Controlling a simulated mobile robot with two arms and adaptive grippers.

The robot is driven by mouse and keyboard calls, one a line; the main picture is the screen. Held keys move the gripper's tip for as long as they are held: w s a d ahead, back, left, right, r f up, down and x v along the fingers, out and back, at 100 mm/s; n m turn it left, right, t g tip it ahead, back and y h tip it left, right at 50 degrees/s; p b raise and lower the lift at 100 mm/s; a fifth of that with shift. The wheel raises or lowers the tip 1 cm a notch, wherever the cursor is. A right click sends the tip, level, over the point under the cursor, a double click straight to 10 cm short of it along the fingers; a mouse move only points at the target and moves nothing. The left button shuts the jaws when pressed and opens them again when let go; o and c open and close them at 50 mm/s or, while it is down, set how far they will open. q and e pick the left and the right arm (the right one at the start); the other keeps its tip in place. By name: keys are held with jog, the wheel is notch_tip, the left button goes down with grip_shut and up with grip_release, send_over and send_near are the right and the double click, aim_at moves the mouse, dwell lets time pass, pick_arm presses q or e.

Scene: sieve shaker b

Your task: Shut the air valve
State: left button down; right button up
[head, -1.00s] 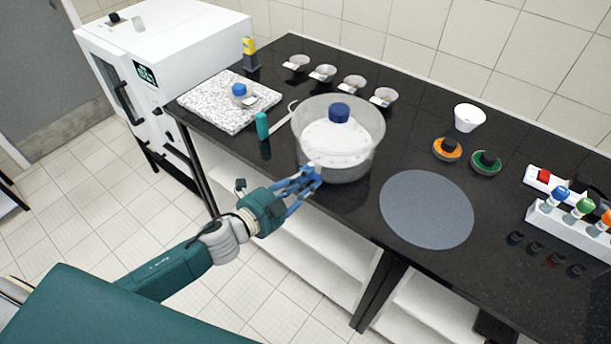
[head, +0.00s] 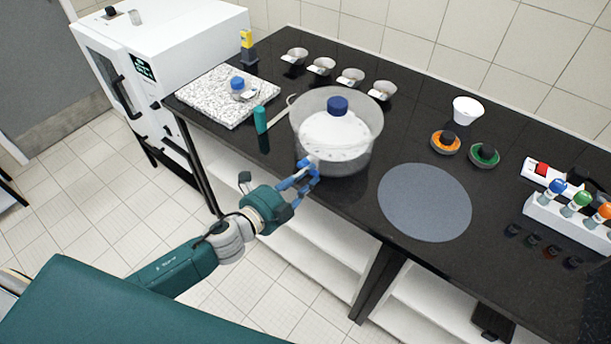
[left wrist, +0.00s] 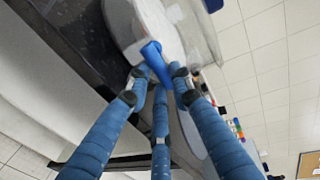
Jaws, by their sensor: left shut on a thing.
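A round clear vessel (head: 361,160) with a domed lid and a dark blue top knob (head: 338,105) stands near the bench's front edge. The air valve shows in the left wrist view as a bright blue handle (left wrist: 156,62) on the vessel's side. My left gripper (head: 309,171) is at the vessel's front left side in the head view. In the left wrist view its blue fingers (left wrist: 159,75) are closed around the valve's handle. In the head view the fingers mostly hide the valve. My right gripper is not in view.
A grey round mat (head: 425,203) lies right of the vessel. A speckled slab (head: 215,108), a teal cylinder (head: 260,120) and several small dishes (head: 321,66) stand left and behind. A rack of coloured bottles (head: 570,225) is at the right. The bench's front edge is just below the gripper.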

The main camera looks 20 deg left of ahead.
pick_arm(q)
jog(key=shift+w+a, duration=0.1)
jog(key=c, duration=1.5)
grip_release()
jog(key=v, duration=1.2)
